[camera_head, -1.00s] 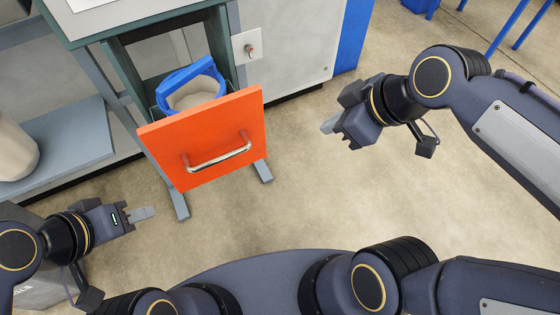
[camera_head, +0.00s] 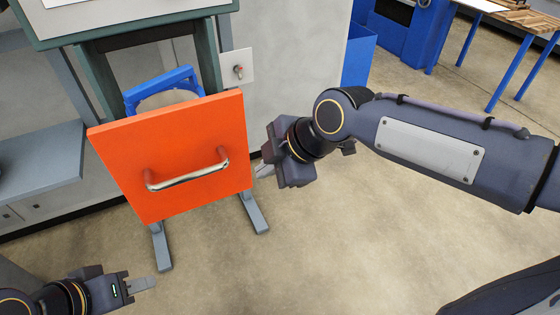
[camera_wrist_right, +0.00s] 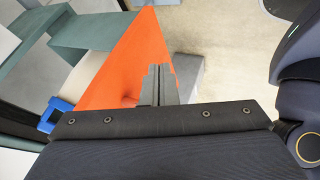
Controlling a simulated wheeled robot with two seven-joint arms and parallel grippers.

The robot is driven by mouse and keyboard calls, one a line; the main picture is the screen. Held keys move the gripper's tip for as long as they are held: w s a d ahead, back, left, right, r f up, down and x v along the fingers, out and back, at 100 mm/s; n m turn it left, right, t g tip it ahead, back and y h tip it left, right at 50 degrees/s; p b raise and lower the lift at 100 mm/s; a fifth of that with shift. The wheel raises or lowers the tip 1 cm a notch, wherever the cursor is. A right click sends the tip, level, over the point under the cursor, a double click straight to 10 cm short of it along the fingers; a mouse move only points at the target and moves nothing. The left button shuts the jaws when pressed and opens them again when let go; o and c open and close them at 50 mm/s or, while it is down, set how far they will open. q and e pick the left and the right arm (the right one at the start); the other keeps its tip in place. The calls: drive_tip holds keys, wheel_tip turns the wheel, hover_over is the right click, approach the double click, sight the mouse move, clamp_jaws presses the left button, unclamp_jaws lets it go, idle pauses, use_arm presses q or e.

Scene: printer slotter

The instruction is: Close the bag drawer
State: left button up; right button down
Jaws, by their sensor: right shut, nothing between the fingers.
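The bag drawer has an orange front panel (camera_head: 180,150) with a silver handle (camera_head: 186,172). It stands out from the green-grey frame, open, and a blue bag rim (camera_head: 162,90) shows behind it. My right gripper (camera_head: 264,170) is shut and empty, close beside the panel's right edge; whether it touches cannot be told. In the right wrist view its fingertips (camera_wrist_right: 158,82) overlap the orange panel (camera_wrist_right: 122,66). My left gripper (camera_head: 140,285) is at the lower left, below and apart from the drawer; its jaw opening is unclear.
A worktable top (camera_head: 120,20) lies above the drawer. A grey cabinet with a red switch (camera_head: 238,70) stands to its right. The drawer stand's feet (camera_head: 162,250) rest on the floor. A blue bin (camera_head: 357,55) is farther right. The floor in front is clear.

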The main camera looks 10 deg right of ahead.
sight(241, 167)
drive_tip(key=w, duration=0.1)
drive_tip(key=w+a+f, duration=0.1)
drive_tip(key=w, duration=0.1)
drive_tip(key=w+a+f, duration=0.1)
drive_tip(key=shift+w+a, duration=0.2)
drive_tip(key=shift+w, duration=0.2)
use_arm(q)
drive_tip(key=shift+f, duration=0.45)
